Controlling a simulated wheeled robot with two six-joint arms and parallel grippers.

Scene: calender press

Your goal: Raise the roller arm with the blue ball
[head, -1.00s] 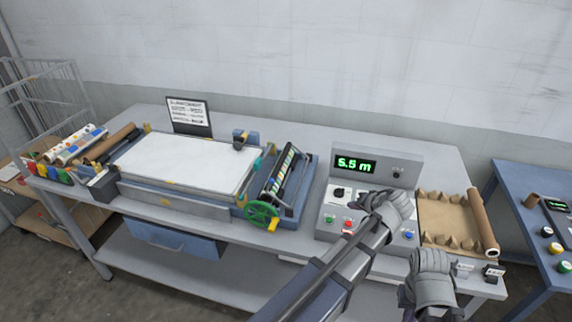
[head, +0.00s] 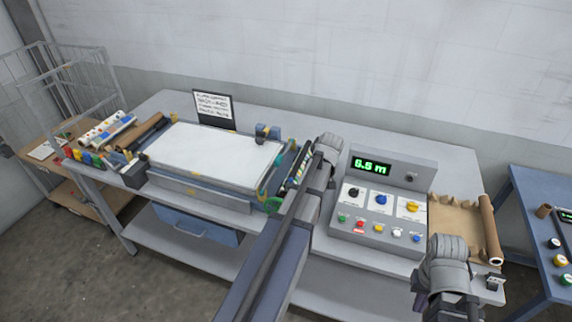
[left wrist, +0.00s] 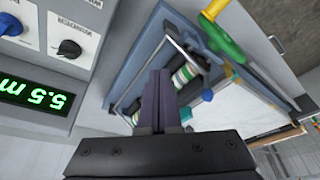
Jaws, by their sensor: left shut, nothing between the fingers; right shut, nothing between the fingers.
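The blue ball (left wrist: 207,95) shows in the left wrist view, just right of my left gripper's fingers and apart from them in the picture. It appears to sit at the end of the roller arm (left wrist: 186,52), a thin bar beside the striped roller (left wrist: 186,76). My left gripper (left wrist: 160,78) is shut and empty, over the roller end of the press. In the head view my left gripper (head: 328,145) and forearm hide part of the roller unit, and I cannot make out the ball there. My right gripper (head: 447,250) is shut and empty, in front of the control box's right side.
The control box (head: 345,222) with knobs and buttons stands right of the press. The white press bed (head: 215,152) lies to the left. A brown roll (head: 490,230) lies at the table's right end.

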